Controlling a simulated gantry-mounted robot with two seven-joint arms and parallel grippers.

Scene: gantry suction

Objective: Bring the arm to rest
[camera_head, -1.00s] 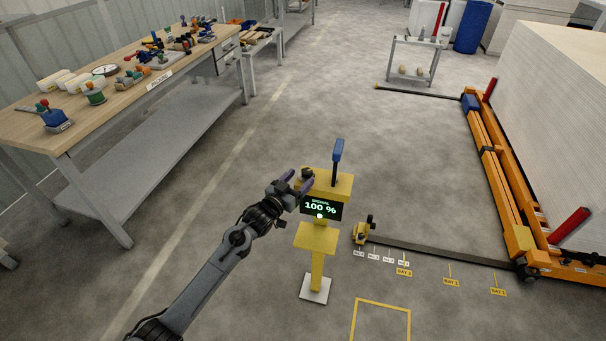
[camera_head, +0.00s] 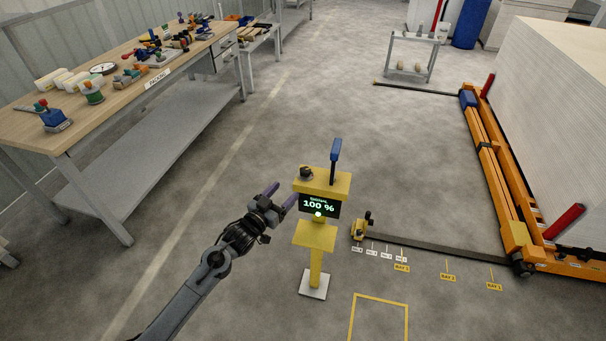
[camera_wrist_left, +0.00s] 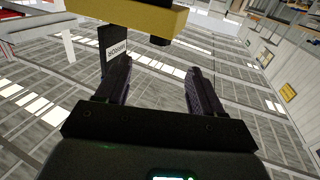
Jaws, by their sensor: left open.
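My left gripper (camera_head: 281,196) is open and empty, just left of a yellow control pedestal (camera_head: 316,235) in the head view. A gap shows between its fingers and the pedestal. The pedestal's screen (camera_head: 319,205) reads 100 %. A dark knob (camera_head: 306,172) and an upright blue-handled lever (camera_head: 336,150) are on its top. In the left wrist view the two dark fingers (camera_wrist_left: 155,90) stand apart with nothing between them. The pedestal's yellow edge (camera_wrist_left: 130,14) shows above them. My right gripper is not in view.
A packing bench (camera_head: 120,90) with several tools and parts stands at the left. An orange gantry frame (camera_head: 500,190) with a stack of white boards (camera_head: 555,110) is at the right. The middle floor is clear.

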